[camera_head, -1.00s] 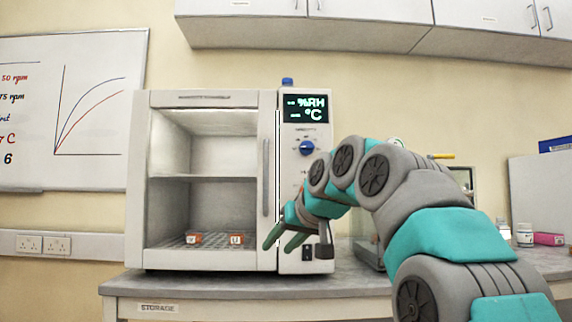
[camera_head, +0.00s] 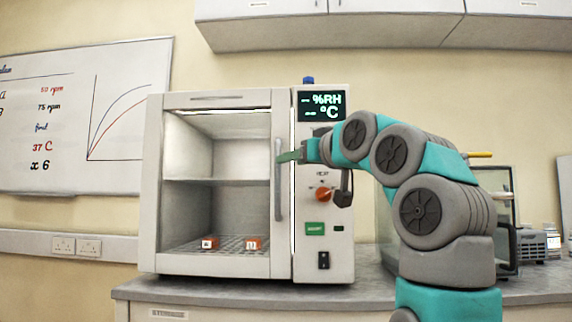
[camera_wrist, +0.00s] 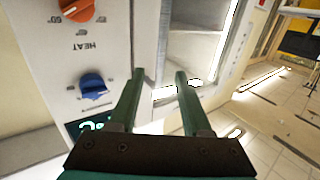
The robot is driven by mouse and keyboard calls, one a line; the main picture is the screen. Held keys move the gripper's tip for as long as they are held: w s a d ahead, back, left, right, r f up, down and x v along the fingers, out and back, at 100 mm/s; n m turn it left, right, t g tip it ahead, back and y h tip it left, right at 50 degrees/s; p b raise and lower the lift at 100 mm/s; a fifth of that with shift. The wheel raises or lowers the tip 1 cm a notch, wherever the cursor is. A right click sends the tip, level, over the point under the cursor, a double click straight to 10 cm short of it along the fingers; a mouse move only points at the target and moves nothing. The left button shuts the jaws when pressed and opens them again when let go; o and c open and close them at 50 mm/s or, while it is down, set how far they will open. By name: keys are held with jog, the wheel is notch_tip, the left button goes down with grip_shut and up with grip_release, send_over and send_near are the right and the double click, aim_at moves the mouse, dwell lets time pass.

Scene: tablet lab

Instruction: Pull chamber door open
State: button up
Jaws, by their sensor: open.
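The chamber (camera_head: 345,250) is a white cabinet on the bench. Its door (camera_head: 215,265) has a wide clear pane and looks shut, with a thin bright line along its right edge. The upright grey door handle (camera_head: 279,200) is on the door's right side. My gripper (camera_head: 284,157) is at the upper part of the handle, coming from the right. In the wrist view, my gripper (camera_wrist: 160,76) has its two green fingers apart, with a pale door surface beyond them. I cannot tell whether the handle lies between the fingers or whether they touch it.
An orange knob (camera_head: 323,194) and a green button (camera_head: 315,228) are on the control panel right of the door. The wrist view shows a blue knob (camera_wrist: 93,85). Small orange-marked items (camera_head: 252,243) stand inside the chamber. A glass-sided instrument (camera_head: 492,190) is behind my arm.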

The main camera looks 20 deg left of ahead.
jog(key=p+x, duration=0.2)
jog(key=x, duration=0.5)
jog(key=shift+w+a+p, duration=0.15)
jog(key=shift+a+p, duration=0.15)
jog(key=shift+p, duration=0.1)
grip_shut()
dwell(1.1)
